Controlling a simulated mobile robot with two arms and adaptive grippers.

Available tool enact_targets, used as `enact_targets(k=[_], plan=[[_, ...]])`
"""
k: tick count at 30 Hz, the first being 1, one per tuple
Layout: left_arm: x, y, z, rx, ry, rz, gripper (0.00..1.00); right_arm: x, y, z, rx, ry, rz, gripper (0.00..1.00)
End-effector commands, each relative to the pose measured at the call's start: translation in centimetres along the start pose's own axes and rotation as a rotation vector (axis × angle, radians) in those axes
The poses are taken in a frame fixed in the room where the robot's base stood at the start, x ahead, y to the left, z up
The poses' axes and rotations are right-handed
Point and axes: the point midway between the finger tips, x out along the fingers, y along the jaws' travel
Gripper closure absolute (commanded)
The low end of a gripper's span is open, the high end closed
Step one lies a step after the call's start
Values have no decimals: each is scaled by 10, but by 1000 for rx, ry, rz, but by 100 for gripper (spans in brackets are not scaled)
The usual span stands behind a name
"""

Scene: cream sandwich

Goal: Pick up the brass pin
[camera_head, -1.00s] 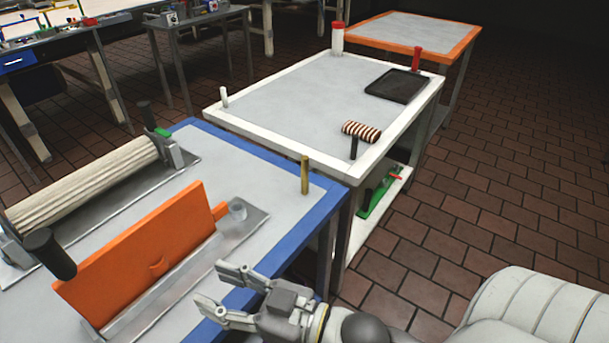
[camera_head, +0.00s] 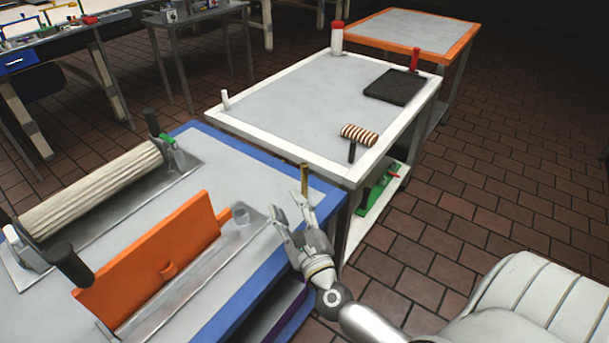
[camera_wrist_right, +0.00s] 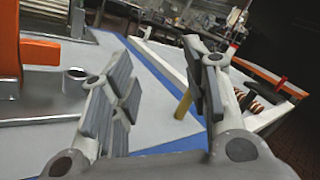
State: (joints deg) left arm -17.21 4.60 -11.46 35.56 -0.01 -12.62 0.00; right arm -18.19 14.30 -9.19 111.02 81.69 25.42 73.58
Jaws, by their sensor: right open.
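The brass pin (camera_head: 304,180) stands upright near the right corner of the blue-edged table (camera_head: 262,157). In the head view its lower part is hidden behind a finger of my right gripper (camera_head: 290,211). In the right wrist view the brass pin (camera_wrist_right: 184,104) shows beyond the fingers, between them and close to the right one, standing on the table top. My right gripper (camera_wrist_right: 160,95) is open and empty, with the pin ahead of its fingertips. I cannot tell the exact gap. My left gripper is not in view.
An orange upright plate (camera_head: 150,262) on a metal base and a ribbed roller (camera_head: 95,190) stand left on the same table. Behind is a white-edged table (camera_head: 280,100) with a striped roller (camera_head: 360,134) and a black tray (camera_head: 395,86).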

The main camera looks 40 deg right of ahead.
Motion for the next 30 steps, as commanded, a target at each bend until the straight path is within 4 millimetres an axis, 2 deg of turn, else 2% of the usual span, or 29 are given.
enact_targets(k=[1, 3, 6, 9, 11, 19, 26, 30], plan=[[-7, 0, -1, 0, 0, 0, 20, 5, -8, -15, 135, 59, -42, 57], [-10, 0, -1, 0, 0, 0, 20, 6, -16, -36, 299, 123, -99, 57], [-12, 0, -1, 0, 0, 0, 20, 7, -22, -58, 460, 182, -165, 57], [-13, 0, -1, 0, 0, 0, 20, 7, -25, -69, 542, 210, -200, 57], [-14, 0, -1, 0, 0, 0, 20, 11, -26, -72, 560, 215, -208, 57], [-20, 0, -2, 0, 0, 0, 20, 51, -32, -82, 559, 213, -207, 57], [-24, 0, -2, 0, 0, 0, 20, 68, -35, -86, 559, 214, -206, 57], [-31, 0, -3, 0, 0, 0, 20, 89, -41, -88, 556, 213, -207, 57]])
